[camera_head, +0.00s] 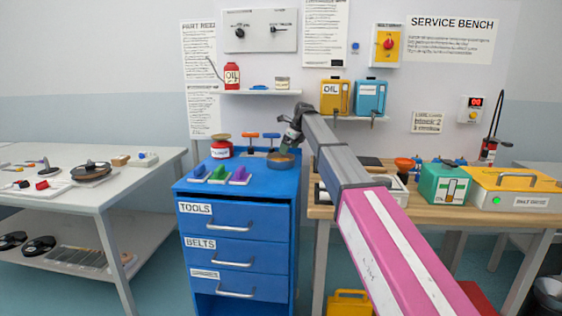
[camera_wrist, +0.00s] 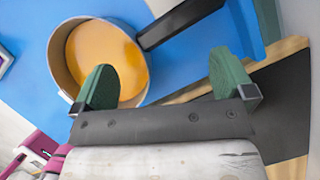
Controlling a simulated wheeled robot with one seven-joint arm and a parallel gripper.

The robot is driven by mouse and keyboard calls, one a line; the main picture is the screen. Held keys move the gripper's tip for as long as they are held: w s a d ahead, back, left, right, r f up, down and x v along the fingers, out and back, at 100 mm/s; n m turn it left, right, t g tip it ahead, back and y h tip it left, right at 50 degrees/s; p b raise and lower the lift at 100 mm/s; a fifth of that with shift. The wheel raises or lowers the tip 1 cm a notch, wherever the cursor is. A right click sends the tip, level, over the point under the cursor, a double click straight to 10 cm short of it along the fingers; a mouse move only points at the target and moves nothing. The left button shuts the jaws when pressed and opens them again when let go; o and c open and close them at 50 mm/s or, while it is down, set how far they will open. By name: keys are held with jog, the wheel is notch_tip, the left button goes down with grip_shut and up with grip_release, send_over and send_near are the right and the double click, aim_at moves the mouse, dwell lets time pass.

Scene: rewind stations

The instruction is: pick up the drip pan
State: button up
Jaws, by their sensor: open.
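The drip pan looks to be the round, shallow brown pan (camera_head: 281,161) on top of the blue cabinet, at its back right. In the wrist view, a round pan (camera_wrist: 84,50) with a grey-tan wall and an orange-yellow inside fills the upper left. My gripper (camera_head: 289,141) is just above the pan, pointing down. In the wrist view, its green fingers (camera_wrist: 164,76) are wide apart with nothing held between them. The left finger overlaps the pan's near right rim; I cannot tell if it touches. A dark bar runs from beside the rim toward the upper right.
The blue cabinet (camera_head: 234,190) carries green, blue and purple pieces (camera_head: 218,174) and a red jar (camera_head: 221,147). Orange- and blue-handled tools stand behind the pan. A wooden bench (camera_head: 475,208) is close on the right, under my arm. A white table (camera_head: 90,197) stands left.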

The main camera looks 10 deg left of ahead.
aim_at(282, 158)
jog(key=shift+x, duration=1.5)
jog(key=shift+r, duration=0.1)
grip_shut()
